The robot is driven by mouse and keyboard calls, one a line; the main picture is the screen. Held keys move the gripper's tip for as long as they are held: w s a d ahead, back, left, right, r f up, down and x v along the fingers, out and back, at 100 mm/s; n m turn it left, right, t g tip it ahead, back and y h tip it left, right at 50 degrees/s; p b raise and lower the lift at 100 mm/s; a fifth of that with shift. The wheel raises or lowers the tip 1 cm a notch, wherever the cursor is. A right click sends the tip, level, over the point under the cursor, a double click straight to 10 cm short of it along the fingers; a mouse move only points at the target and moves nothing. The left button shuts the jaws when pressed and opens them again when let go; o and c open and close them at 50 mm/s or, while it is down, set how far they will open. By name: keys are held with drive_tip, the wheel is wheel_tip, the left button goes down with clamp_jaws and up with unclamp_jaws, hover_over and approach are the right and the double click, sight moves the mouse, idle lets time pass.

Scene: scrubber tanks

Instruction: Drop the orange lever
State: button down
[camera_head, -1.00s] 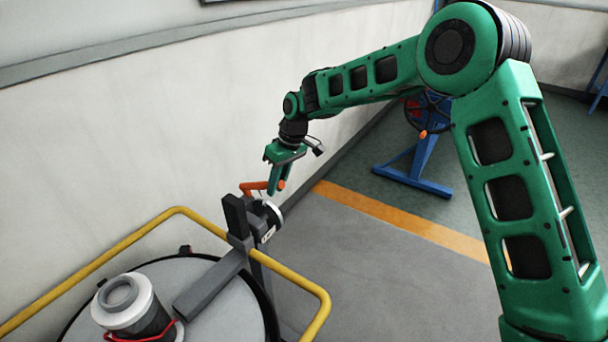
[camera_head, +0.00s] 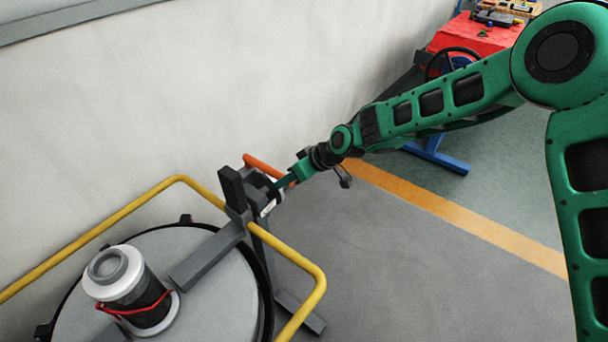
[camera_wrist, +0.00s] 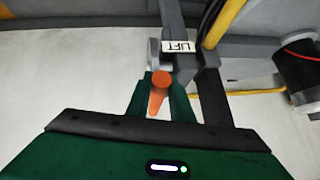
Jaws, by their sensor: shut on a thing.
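The orange lever (camera_head: 262,166) is on a grey fixture beside the dark post at the tank's edge. In the head view it slants down to the right, towards my gripper (camera_head: 287,182). My gripper comes in from the right, tilted down, and is shut on the lever. In the wrist view the lever (camera_wrist: 159,90) lies between the two green fingers of my gripper (camera_wrist: 160,100), its round end towards the fingertips. A white label reading LIFT (camera_wrist: 179,47) is just beyond the fingertips. The finger contact is partly hidden in the head view.
A yellow rail (camera_head: 303,262) runs around the round grey tank (camera_head: 205,300), close to the fixture. A white and black canister (camera_head: 118,275) stands on the tank lid. A pale wall (camera_head: 180,110) is behind. The grey floor right of the rail is clear.

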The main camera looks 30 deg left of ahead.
drive_tip(key=shift+s+f, duration=0.1)
drive_tip(key=shift+f, duration=0.05)
idle(0.3)
drive_tip(key=c, duration=1.6)
unclamp_jaws()
drive_tip(key=shift+o, duration=0.2)
drive_tip(key=v, duration=1)
drive_tip(key=shift+d, duration=0.35)
drive_tip(key=shift+w, duration=0.2)
